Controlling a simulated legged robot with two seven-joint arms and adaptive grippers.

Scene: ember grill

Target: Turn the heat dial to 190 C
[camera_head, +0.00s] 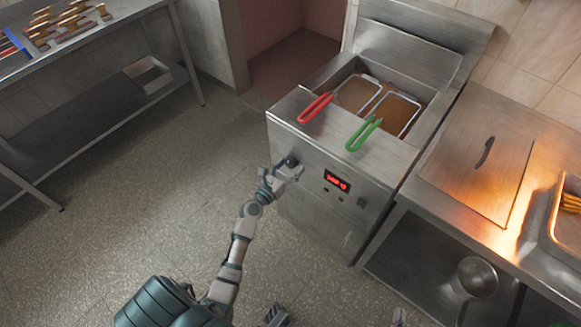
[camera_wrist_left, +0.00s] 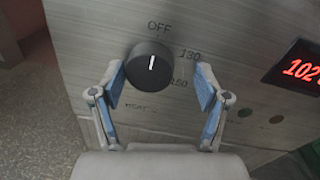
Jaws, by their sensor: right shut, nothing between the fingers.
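The black round heat dial (camera_wrist_left: 150,66) is on the steel fryer front. Its white pointer line stands nearly straight up, toward OFF. Marks that look like 130 and 150 are to its right; HEAT is printed below. In the head view the dial (camera_head: 291,161) is partly behind my left gripper (camera_head: 287,174). In the wrist view my left gripper (camera_wrist_left: 160,88) is open, with blue-padded fingers either side of the dial. The left finger is close to it; the right stands off with a gap. The red display (camera_wrist_left: 303,68) seems to read 102.
The fryer (camera_head: 312,205) holds two baskets with a red handle (camera_head: 315,108) and a green handle (camera_head: 364,135). A steel counter (camera_head: 480,165) adjoins it at right, with a pot (camera_head: 476,278) below. A worktable (camera_head: 95,45) stands at left. The floor between is clear.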

